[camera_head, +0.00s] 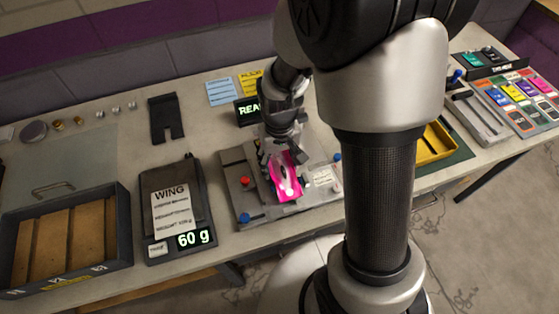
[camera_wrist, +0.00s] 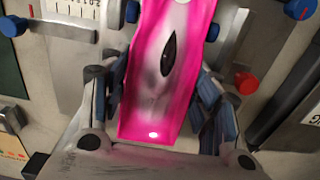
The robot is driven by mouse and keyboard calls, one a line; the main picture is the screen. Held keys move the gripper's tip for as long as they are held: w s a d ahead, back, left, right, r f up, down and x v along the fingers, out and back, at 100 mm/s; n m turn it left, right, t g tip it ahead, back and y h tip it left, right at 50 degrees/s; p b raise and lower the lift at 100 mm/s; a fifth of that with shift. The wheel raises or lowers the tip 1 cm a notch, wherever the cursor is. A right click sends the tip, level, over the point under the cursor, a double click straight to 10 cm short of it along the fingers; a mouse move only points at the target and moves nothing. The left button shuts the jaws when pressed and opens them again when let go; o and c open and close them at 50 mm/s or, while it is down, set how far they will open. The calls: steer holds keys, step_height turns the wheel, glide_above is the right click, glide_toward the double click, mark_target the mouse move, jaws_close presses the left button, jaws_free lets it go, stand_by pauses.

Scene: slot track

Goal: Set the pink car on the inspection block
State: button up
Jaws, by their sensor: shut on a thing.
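The pink car (camera_head: 285,180) is bright pink with a white and grey middle and a dark oval cockpit. In the wrist view the pink car (camera_wrist: 165,75) fills the upper middle, between the blue-padded fingers. My gripper (camera_head: 272,165) is shut on it, with a finger on each side; the gripper also shows in the wrist view (camera_wrist: 160,95). The car is over a grey metal fixture (camera_head: 240,190) with red and blue knobs, which looks like the inspection block. I cannot tell whether the car touches it. The car's far end is cut off in the wrist view.
A scale (camera_head: 176,185) reading 60 g stands left of the fixture. A dark-rimmed wooden tray (camera_head: 125,240) is at the far left. My arm hides the middle right.

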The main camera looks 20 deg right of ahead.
steer(key=o, duration=1.1)
steer(key=shift+f, duration=0.1)
steer(key=shift+o, duration=0.2)
step_height(320, 180, up, 13)
steer(key=p, duration=0.5)
step_height(320, 180, up, 9)
steer(key=t, duration=0.2)
glide_above(280, 161)
steer(key=s, duration=0.5)
steer(key=s+r+t, duration=0.2)
steer(key=s+r, duration=0.3)
steer(key=s, duration=0.5)
steer(key=shift+r+t, duration=0.15)
steer(key=shift+t, duration=0.15)
